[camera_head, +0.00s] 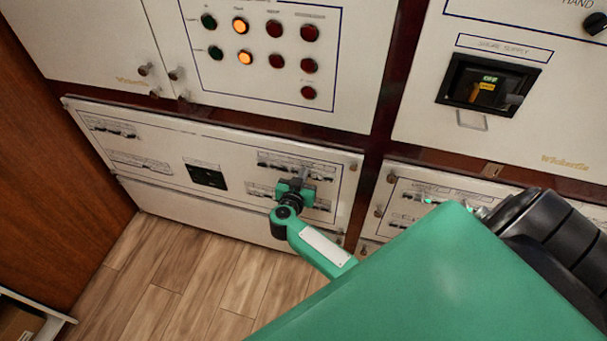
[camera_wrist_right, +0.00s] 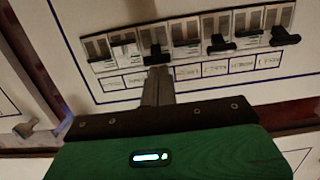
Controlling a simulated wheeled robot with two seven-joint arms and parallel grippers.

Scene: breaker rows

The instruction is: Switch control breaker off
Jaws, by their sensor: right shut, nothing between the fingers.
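My right gripper (camera_head: 304,178) is at the lower left panel (camera_head: 228,150), in front of its right-hand breaker rows (camera_head: 290,163). In the right wrist view the gripper (camera_wrist_right: 159,74) is shut and empty, with its tips just below a row of breakers (camera_wrist_right: 188,36). The third breaker from the left (camera_wrist_right: 155,50) has its black lever right above the fingertips; I cannot tell whether they touch. The levers along the row sit at differing heights. The labels (camera_wrist_right: 215,70) under the row are too blurred to read, so I cannot tell which one is the control breaker. My left gripper is out of view.
Above is a panel with lit and unlit round lamps (camera_head: 241,25). Another breaker panel (camera_head: 400,190) lies right of the gripper, partly hidden by my arm. Wood floor (camera_head: 180,270) is clear at lower left.

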